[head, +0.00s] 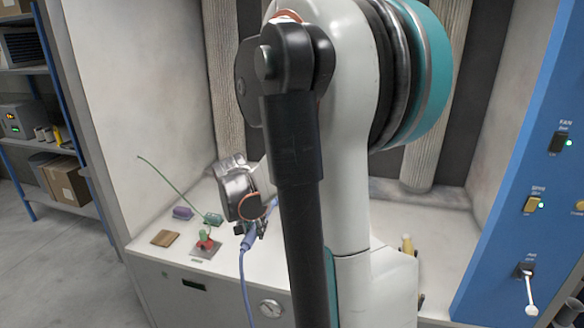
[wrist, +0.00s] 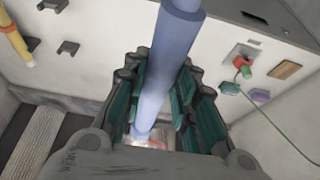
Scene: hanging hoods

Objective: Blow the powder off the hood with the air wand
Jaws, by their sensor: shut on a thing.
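My gripper (head: 250,222) is shut on the blue air wand (wrist: 168,60), whose shaft runs between the teal-padded fingers in the wrist view. In the head view the wand (head: 262,211) shows beside the fingers, with its blue hose (head: 246,268) hanging down over the bench front. The wand's far end is near a small bright, reddish patch low in the wrist view; I cannot tell what that is. My arm covers the middle of the booth in the head view. I cannot make out a hanging hood or any powder on one.
The bench (head: 150,246) carries a red clamp (head: 205,240), a green piece (head: 213,219) with a thin green line, a purple block (head: 183,212) and a wooden block (head: 164,239). A yellow-topped tool (head: 407,244) is at right. A blue switch panel (head: 500,235) stands far right, shelves far left.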

